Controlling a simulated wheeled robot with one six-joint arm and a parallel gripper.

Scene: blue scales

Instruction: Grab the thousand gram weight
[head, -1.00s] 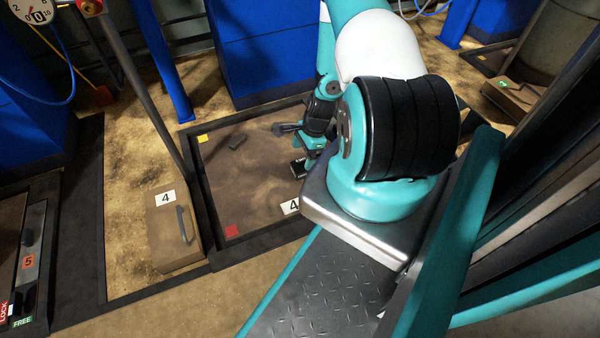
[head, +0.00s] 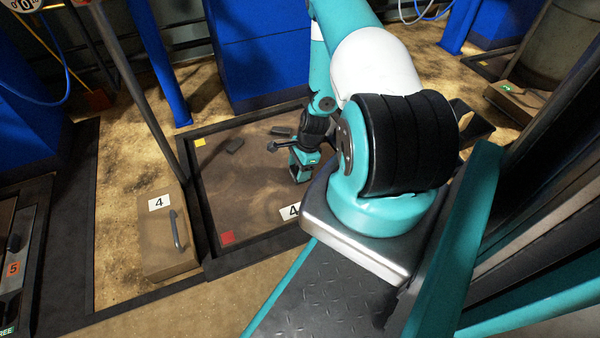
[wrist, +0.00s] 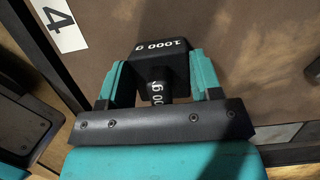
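The thousand gram weight (wrist: 160,62) is black with white "1000 g" lettering, and shows in the wrist view directly ahead of my gripper (wrist: 158,66). The two teal fingers stand on either side of its narrower neck, with gaps visible on both sides, so my gripper is open. Whether a finger touches the wide head I cannot tell. In the head view my gripper (head: 298,176) is low over the brown platform (head: 245,195), and the weight cannot be made out clearly there.
A box marked 4 (head: 160,235) with a handle stands left. A blue cabinet (head: 265,50) is behind.

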